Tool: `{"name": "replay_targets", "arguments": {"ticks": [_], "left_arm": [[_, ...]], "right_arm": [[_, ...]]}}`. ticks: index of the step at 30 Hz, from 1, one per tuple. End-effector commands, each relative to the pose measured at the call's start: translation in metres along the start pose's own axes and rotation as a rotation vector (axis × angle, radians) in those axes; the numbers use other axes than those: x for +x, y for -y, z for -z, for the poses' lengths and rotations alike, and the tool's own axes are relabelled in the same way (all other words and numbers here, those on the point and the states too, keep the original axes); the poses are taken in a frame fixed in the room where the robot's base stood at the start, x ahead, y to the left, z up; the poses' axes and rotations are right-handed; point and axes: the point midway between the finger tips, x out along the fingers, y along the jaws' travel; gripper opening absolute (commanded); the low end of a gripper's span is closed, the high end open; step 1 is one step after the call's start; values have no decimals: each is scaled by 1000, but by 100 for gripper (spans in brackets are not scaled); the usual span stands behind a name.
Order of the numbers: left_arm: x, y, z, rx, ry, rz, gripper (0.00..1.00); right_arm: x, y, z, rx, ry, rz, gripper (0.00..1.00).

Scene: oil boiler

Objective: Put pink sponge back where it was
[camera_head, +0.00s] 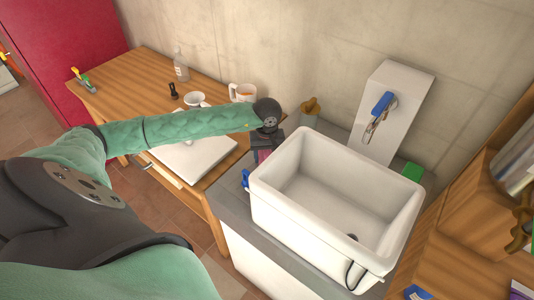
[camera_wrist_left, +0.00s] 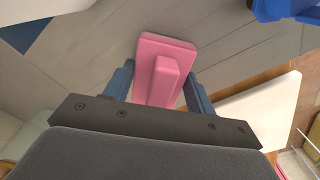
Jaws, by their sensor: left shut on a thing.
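The pink sponge (camera_wrist_left: 163,62) is between the two blue-grey fingers of my left gripper (camera_wrist_left: 158,88) in the left wrist view. The gripper is shut on it, and the grey counter surface lies beyond it. In the head view my left gripper (camera_head: 264,150) points down over the left end of the grey counter, beside the white sink. Only a small pink patch shows there; the arm and gripper hide the rest. I cannot tell whether the sponge touches the counter. My right gripper is not in view.
The white sink (camera_head: 281,203) stands right of the gripper, with a blue-handled tap (camera_head: 381,104) behind. A green block (camera_head: 413,172) lies right of the sink. A blue object (camera_head: 245,179) is at the counter's left edge. The wooden table (camera_head: 135,70) holds a mug (camera_head: 242,93) and bottle (camera_head: 181,66).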

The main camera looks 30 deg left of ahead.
Motion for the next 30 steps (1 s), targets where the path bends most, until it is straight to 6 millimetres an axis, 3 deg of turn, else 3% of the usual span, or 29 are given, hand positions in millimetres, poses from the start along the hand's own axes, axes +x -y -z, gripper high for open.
{"name": "replay_targets", "arguments": {"ticks": [18,19,21,30], "left_arm": [[4,0,0,0,0,0,34],[4,0,0,0,0,0,61],[4,0,0,0,0,0,75],[4,0,0,0,0,0,77]], "right_arm": [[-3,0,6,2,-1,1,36],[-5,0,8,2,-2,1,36],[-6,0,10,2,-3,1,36],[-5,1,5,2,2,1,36]]}}
